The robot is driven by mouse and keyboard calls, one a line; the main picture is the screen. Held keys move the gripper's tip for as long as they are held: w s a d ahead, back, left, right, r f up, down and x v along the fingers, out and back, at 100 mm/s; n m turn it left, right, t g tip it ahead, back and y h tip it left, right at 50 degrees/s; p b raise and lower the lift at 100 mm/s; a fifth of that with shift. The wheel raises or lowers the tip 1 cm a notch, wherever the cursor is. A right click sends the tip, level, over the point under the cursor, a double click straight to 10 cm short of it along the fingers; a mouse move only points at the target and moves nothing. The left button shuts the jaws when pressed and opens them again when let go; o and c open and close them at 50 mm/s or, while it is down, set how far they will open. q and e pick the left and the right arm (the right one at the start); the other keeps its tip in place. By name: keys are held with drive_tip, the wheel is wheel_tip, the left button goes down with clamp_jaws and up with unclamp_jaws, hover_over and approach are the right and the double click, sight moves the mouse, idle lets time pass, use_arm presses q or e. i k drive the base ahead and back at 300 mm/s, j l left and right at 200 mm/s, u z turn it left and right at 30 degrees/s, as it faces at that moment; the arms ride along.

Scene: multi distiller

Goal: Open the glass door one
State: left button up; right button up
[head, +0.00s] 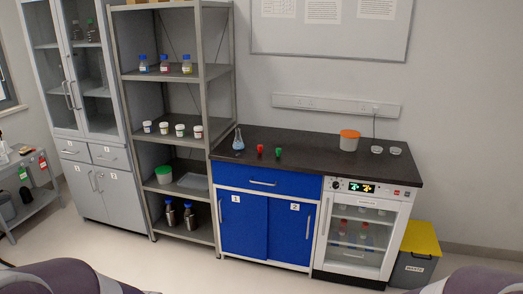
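A tall grey cabinet at the far left of the head view has two glass doors in its upper part. The left glass door (45,62) and the right glass door (93,65) look shut. Their upright handles (71,95) sit side by side where the doors meet. Bottles (92,32) show behind the right glass. I see no readable number on either glass door. Below are drawers (75,150) and two solid grey doors (117,200) with number labels. Neither gripper is in view; only parts of my own arms or body show at the bottom corners.
A metal shelf rack (200,75) with bottles and jars stands right of the cabinet. A blue cabinet (244,222) under a dark worktop (310,158), a glass-fronted appliance (390,200) and a yellow-lidded bin (420,238) follow. A grey side table (40,190) stands at left. The visible floor (110,245) in front is clear.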

sight(40, 22)
drive_tip(key=u, duration=1.3)
drive_tip(key=i+u, duration=0.1)
drive_tip(key=i, duration=1.5)
